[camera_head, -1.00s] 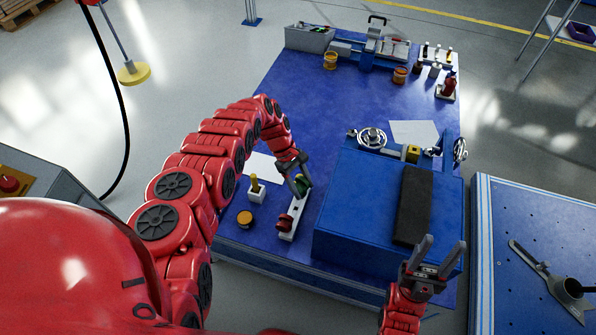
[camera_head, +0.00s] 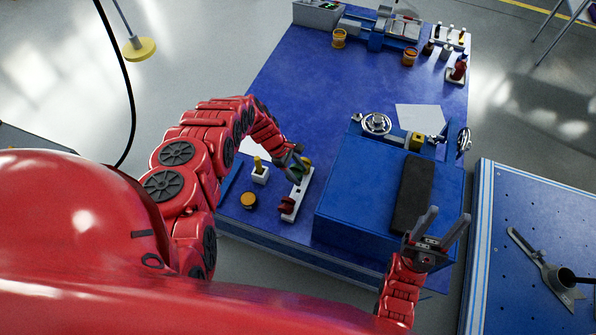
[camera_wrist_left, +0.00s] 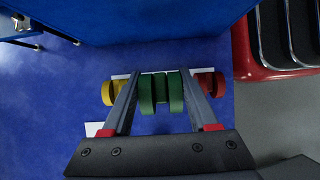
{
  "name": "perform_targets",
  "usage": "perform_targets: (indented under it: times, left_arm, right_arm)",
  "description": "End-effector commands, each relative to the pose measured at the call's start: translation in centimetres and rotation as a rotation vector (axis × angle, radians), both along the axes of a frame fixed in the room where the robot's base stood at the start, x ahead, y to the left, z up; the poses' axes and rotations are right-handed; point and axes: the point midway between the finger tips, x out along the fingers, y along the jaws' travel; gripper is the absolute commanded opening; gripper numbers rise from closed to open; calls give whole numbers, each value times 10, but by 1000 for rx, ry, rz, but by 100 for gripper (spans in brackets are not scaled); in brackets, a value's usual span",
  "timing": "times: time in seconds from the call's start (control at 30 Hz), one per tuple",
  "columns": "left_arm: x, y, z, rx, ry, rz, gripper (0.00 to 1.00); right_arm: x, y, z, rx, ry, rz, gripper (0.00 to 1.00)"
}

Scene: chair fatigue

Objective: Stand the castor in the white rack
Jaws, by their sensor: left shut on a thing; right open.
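The white rack (camera_head: 298,194) lies on the blue bench top, a narrow strip in the head view. A red castor (camera_head: 287,205) stands at its near end. My left gripper (camera_head: 298,167) is over the rack's far part. In the left wrist view it is shut on a green castor (camera_wrist_left: 160,92), which sits between the fingers (camera_wrist_left: 158,80). A yellow castor (camera_wrist_left: 107,93) is to its left and the red castor shows to its right (camera_wrist_left: 219,84). I cannot tell whether the green castor touches the rack. My right gripper (camera_head: 440,230) is open and empty, near the blue box's front.
A small white block with a yellow peg (camera_head: 259,172) and an orange round tin (camera_head: 248,200) stand left of the rack. A large blue box (camera_head: 365,205) with a black pad (camera_head: 413,195) stands close on the right. The bench's middle is clear.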

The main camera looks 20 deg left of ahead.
Motion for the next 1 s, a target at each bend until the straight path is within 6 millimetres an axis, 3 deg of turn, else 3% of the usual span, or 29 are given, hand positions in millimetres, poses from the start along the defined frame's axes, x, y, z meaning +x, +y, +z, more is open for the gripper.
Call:
perform_targets:
  times: [0.5, 1.0]
  left_arm:
    - [0, 0, -50, 1, 0, 0, 11]
    - [0, 0, -51, 0, 0, 0, 11]
  right_arm:
    - [0, 0, -42, 0, 0, 0, 50]
    - [0, 0, -43, 0, 0, 0, 50]
